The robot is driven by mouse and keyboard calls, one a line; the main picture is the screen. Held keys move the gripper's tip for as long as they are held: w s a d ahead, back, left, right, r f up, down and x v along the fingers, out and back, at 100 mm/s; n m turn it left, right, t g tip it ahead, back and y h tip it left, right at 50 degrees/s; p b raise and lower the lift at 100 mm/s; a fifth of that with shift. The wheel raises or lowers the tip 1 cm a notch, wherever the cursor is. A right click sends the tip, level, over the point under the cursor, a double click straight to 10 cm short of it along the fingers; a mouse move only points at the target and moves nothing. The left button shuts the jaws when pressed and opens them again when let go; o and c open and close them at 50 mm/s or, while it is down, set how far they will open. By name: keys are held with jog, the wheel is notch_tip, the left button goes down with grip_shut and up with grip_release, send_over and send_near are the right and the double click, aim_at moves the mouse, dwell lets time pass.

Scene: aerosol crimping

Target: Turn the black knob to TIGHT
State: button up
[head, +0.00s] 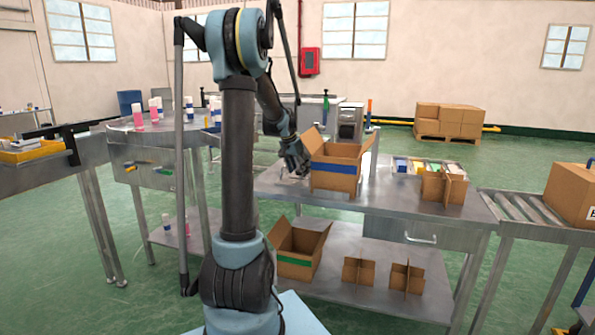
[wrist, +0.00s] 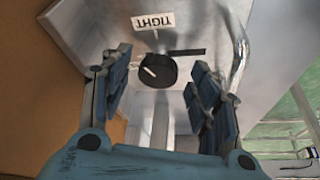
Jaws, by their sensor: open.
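The black knob (wrist: 155,70) is on a grey metal panel (wrist: 100,35) in the wrist view, with a white pointer line on its face. A white TIGHT label (wrist: 153,21) shows upside down above the knob in that view. The pointer line is directed to the left and slightly up, not straight at the label. My gripper (wrist: 160,80) is open, with one finger on each side of the knob and a gap on both sides. In the head view my gripper (head: 296,160) is beside an open cardboard box, and the knob is hidden there.
The open cardboard box (head: 335,168) with a blue stripe stands on the metal table (head: 385,205) close to my gripper. A cardboard surface (wrist: 30,90) fills the left of the wrist view. A cardboard divider (head: 444,188) stands further right, and a roller conveyor (head: 520,208) adjoins the table.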

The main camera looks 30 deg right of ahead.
jog(key=c, duration=1.1)
jog(key=shift+o, duration=0.2)
jog(key=shift+w+m, duration=0.1)
jog(key=shift+m, duration=0.3)
jog(key=shift+w+m+g, duration=0.15)
jog(key=shift+m+g, duration=0.4)
jog(key=shift+m, duration=0.7)
jog(key=shift+w+m+g, duration=0.15)
jog(key=shift+m+g, duration=0.4)
jog(key=shift+m, duration=0.7)
jog(key=o, duration=1.1)
jog(key=shift+c, duration=0.2)
